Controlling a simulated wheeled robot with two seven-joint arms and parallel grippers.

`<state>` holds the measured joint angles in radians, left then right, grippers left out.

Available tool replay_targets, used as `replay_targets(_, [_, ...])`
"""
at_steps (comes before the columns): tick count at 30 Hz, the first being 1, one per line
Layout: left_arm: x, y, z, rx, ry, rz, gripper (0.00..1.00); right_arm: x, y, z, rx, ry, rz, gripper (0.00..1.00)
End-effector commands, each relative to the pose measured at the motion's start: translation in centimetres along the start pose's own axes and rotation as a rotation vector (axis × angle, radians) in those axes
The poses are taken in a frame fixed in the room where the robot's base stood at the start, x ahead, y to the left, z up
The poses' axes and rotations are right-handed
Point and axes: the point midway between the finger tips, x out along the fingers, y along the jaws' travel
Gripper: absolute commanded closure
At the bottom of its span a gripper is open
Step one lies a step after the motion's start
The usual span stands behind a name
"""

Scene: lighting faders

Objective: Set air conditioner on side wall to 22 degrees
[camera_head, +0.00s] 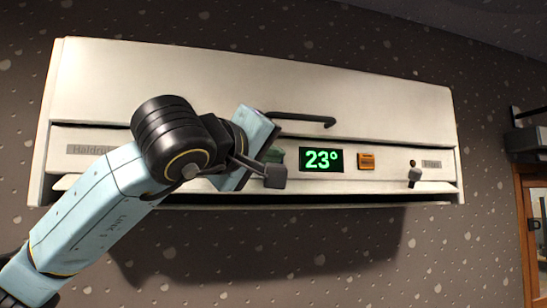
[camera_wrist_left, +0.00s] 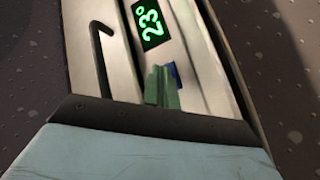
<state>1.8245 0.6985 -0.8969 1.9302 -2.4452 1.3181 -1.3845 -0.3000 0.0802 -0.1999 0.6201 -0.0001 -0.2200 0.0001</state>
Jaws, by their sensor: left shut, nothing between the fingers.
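The white air conditioner (camera_head: 200,85) is mounted on the dark speckled wall. Its display (camera_head: 321,160) reads 23° in green digits, and the display also shows in the left wrist view (camera_wrist_left: 150,22). An orange button (camera_head: 366,161) sits just right of the display. My left gripper (camera_head: 277,156) is just left of the display, in front of the panel. In the left wrist view its green fingers (camera_wrist_left: 162,86) are shut with nothing between them. They are beside a blue button (camera_wrist_left: 173,73) and partly cover it. I cannot tell whether they touch it. My right gripper is not in view.
A dark curved handle (camera_head: 300,118) sticks out above the display, close to my left gripper. A small lever (camera_head: 413,174) is at the right of the panel. A wooden-framed opening (camera_head: 530,235) is at the far right. The wall below the unit is clear.

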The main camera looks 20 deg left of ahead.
Motion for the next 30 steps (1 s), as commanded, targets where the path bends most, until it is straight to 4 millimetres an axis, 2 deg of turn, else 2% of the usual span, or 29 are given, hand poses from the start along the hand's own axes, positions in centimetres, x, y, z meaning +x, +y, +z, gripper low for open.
replay_targets(25, [-1.2, 0.8, 0.8, 0.000, 0.000, 0.000, 1.00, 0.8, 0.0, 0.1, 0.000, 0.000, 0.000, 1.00])
replay_targets(30, [-2.2, 1.5, 1.6, 0.001, 0.000, 0.001, 1.00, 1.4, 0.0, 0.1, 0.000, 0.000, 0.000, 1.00])
